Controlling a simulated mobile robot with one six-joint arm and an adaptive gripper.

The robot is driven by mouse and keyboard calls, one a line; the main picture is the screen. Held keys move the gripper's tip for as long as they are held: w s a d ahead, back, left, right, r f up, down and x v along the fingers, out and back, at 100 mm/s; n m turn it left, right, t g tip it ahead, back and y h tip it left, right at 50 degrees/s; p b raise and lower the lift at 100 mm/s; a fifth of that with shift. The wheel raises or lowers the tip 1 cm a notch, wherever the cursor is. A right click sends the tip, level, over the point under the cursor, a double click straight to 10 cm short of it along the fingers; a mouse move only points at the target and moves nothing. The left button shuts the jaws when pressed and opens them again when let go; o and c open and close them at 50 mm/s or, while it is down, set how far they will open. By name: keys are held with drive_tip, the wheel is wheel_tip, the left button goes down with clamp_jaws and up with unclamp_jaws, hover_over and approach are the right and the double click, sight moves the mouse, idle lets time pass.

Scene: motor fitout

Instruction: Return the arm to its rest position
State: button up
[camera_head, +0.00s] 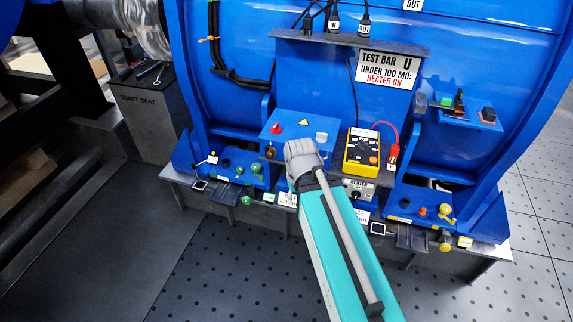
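My arm, teal with a grey joint, reaches up from the bottom of the head view toward the blue motor housing (310,80). Its grey end joint is in front of a blue box (285,128) with a red knob and a yellow warning triangle. My gripper is not visible; it is hidden behind the arm or out of view. I cannot tell whether it holds anything.
A yellow meter (362,152) with a red lead stands right of the arm, above a heater box (358,187). Small shelves with coloured knobs flank it. A grey shaft seat block (150,115) stands left. Perforated floor (220,275) is open in front.

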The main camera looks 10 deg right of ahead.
wheel_tip(320, 180, up, 8)
drive_tip(key=p, duration=0.7)
drive_tip(key=shift+f, duration=0.15)
drive_tip(key=shift+w+p, duration=0.1)
drive_tip(key=shift+p, duration=0.2)
idle(1.7)
